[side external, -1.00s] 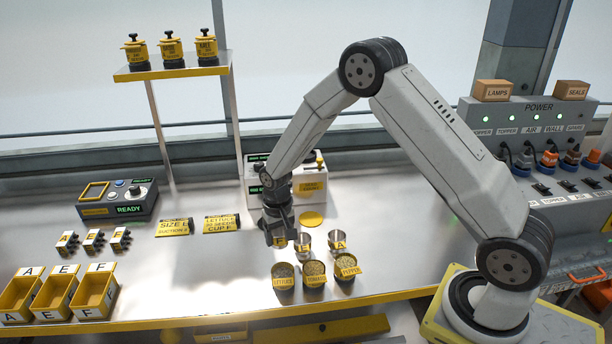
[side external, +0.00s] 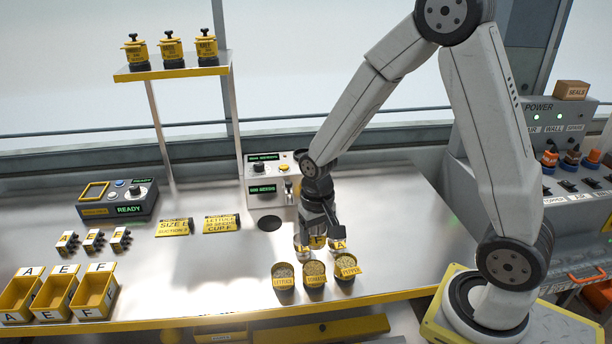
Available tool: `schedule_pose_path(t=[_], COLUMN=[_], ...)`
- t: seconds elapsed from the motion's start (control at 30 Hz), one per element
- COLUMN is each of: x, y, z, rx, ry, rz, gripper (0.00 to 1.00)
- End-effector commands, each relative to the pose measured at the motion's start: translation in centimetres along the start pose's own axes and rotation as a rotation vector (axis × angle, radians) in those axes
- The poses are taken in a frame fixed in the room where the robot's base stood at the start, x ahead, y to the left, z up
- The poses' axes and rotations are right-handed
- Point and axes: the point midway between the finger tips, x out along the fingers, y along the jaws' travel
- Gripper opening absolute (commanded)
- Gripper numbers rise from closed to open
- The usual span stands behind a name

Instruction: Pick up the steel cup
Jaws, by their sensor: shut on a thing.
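My gripper (side external: 318,234) points down and is shut on a steel cup (side external: 318,243) with a yellow tag that seems to read F. The cup is largely hidden by the fingers, and I cannot tell whether it touches the bench. Another steel cup (side external: 301,246) with a yellow tag is close on its left, partly covered. A third steel cup (side external: 339,244), tagged A, is close on its right, also partly covered by the gripper.
Just in front stand round seed pots labelled lettuce (side external: 283,279), tomato (side external: 314,274) and pepper (side external: 345,270).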

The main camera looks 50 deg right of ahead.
Motion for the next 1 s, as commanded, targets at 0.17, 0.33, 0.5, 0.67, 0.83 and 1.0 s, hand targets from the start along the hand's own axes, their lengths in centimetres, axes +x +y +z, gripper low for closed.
schedule_pose_path(t=[0.17,0.33,0.5,0.67,0.83,1.0], x=[-0.2,-0.2,-0.2,-0.2,-0.2,-0.3], y=[0.2,0.2,0.2,0.2,0.2,0.3], z=[0.4,0.5,0.5,0.5,0.1,-1.3], rx=[0.000,0.000,0.000,0.000,0.000,-0.001], ry=[0.000,0.000,0.000,0.000,0.000,0.000], rz=[0.000,0.000,0.000,0.000,0.000,0.000], gripper=[0.10,0.10,0.10,0.10,0.10,0.10])
